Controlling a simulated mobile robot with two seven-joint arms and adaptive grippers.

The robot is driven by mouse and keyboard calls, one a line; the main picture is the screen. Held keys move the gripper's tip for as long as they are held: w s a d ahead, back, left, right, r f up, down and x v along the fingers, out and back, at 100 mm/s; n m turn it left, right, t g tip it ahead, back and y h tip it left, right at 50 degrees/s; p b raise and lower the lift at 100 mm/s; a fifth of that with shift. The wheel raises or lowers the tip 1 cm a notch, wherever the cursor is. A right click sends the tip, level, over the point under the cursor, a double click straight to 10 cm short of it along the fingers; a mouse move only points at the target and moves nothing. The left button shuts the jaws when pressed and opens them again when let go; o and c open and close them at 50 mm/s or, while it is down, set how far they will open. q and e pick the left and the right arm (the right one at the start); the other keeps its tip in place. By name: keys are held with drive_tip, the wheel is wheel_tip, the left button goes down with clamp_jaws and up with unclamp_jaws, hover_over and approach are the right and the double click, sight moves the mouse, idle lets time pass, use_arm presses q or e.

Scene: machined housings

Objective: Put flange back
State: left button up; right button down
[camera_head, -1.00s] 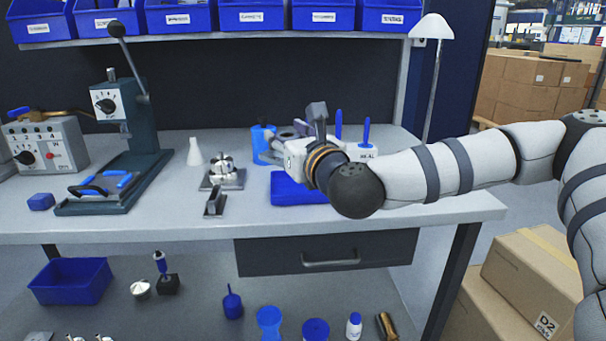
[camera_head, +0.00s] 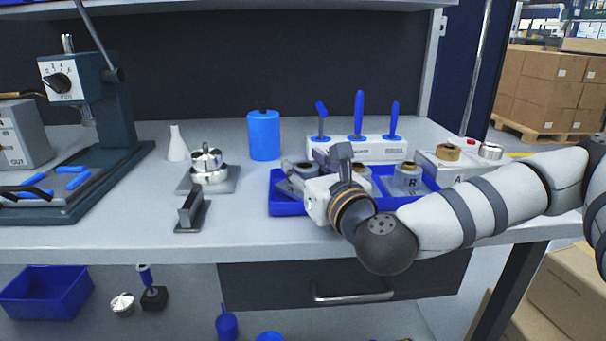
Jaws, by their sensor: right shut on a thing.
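My right gripper (camera_head: 298,178) reaches in from the right, low over the left part of a blue tray (camera_head: 288,208). It is shut on a part that its own body and wrist mostly hide. I cannot tell whether this is the flange, or whether it touches the tray. A silver round part with a wide rim (camera_head: 209,170) sits on a square grey plate left of the tray. My left gripper is not in view.
Behind the tray are a white rack (camera_head: 372,150) with blue-handled tools and a blue canister (camera_head: 264,137). A block marked A (camera_head: 458,172) stands to the right. A dark press (camera_head: 115,120) and a small grey stand (camera_head: 190,212) are at left.

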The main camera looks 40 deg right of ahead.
drive_tip(key=shift+s+a+r, duration=0.1)
drive_tip(key=shift+r, duration=0.1)
drive_tip(key=shift+f, duration=0.3)
drive_tip(key=c, duration=1)
unclamp_jaws()
drive_tip(key=shift+r, duration=0.1)
